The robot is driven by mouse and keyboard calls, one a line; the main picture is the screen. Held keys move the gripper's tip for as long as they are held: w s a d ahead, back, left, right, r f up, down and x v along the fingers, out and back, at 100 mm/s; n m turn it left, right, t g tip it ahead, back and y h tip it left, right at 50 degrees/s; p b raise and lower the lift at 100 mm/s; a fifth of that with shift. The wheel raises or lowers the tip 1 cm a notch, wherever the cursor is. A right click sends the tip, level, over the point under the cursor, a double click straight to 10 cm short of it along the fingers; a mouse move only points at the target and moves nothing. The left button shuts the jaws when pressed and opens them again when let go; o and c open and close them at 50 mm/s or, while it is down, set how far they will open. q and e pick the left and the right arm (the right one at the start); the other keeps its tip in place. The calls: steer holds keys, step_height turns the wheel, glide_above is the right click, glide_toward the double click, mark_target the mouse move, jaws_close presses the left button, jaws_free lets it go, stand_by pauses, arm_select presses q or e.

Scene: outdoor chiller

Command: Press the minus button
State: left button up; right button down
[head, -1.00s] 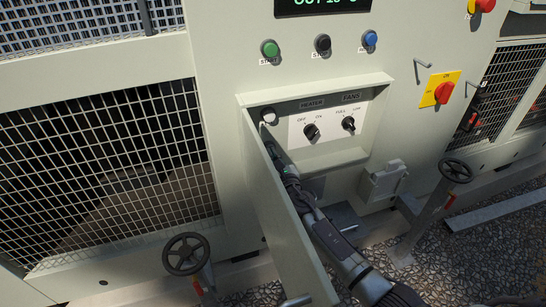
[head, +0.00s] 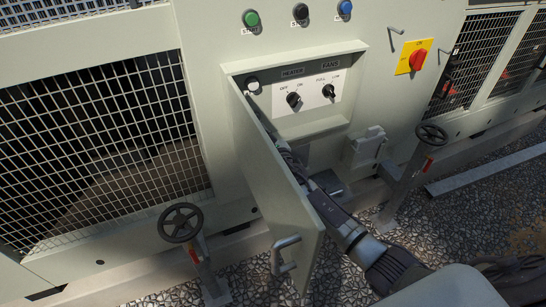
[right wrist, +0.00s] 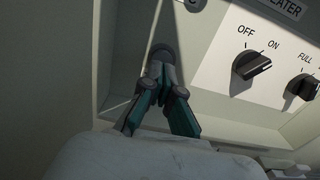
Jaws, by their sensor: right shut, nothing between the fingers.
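No minus sign is readable in either view. In the right wrist view a round grey button-like part (right wrist: 161,51) sits on the panel's left side, right at the tips of my right gripper (right wrist: 162,68). The gripper is shut and empty; I cannot tell whether it touches the part. A second round part (right wrist: 194,4) is cut off at the top edge. In the head view a round pale part (head: 253,85) shows at the recess's upper left. My right gripper (head: 284,150) reaches in behind the open door, which hides its tips. My left gripper is not in view.
The open door (head: 285,205) with a handle (head: 284,254) stands left of my right arm. The recess holds a heater switch (head: 293,99) and a fans switch (head: 328,91). Green (head: 251,18), black (head: 300,11) and blue (head: 345,7) buttons sit above. A handwheel (head: 181,222) stands lower left.

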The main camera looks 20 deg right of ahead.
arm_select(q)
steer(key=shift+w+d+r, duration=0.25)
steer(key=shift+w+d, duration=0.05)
arm_select(e)
steer(key=s, duration=0.8)
steer(key=shift+s+d+f, duration=0.2)
steer(key=shift+d+f, duration=0.15)
steer(key=shift+d, duration=0.05)
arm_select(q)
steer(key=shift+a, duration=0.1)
